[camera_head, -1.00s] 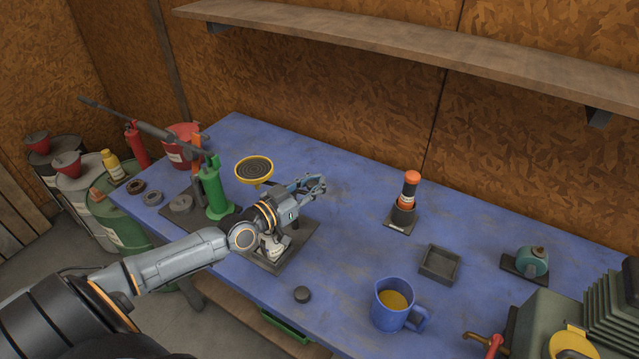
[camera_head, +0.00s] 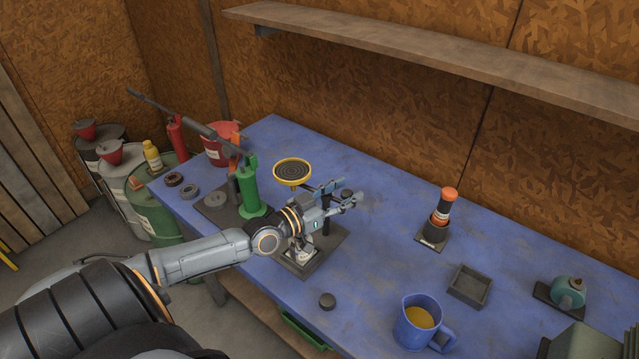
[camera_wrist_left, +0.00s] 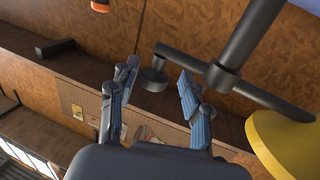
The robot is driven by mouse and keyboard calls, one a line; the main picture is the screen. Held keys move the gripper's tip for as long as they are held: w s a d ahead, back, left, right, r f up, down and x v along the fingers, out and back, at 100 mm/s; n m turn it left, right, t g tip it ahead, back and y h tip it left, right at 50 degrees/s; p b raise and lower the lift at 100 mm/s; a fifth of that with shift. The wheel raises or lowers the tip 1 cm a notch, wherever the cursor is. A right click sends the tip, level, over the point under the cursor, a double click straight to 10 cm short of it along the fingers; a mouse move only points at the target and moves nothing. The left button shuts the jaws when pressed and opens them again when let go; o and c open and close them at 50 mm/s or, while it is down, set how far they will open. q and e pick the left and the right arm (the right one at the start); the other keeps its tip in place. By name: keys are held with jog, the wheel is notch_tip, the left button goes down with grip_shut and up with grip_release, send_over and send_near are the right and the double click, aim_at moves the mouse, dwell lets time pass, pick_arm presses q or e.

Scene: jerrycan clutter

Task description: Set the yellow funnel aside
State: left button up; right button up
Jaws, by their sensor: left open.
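The yellow funnel (camera_head: 293,160), with a dark ringed inside, is held up above the blue table at the back left. Its yellow side also shows at the right edge of the left wrist view (camera_wrist_left: 287,145). A dark stand (camera_wrist_left: 240,48) has an upright post and a crossbar that runs from beside the funnel to a round knob (camera_wrist_left: 153,80). My left gripper (camera_head: 348,192) is open to the right of the funnel. In the left wrist view the knob appears between the open fingers; I cannot tell whether they touch it. My right gripper is not in view.
A green pump (camera_head: 250,190) stands left of the funnel. An orange-capped bottle (camera_head: 443,208), an empty dark tray (camera_head: 470,286) and a blue jug (camera_head: 418,322) of yellow liquid stand to the right. The table between the gripper and bottle is clear.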

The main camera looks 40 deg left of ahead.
pick_arm(q)
jog(key=v, duration=1)
jog(key=shift+s, duration=0.25)
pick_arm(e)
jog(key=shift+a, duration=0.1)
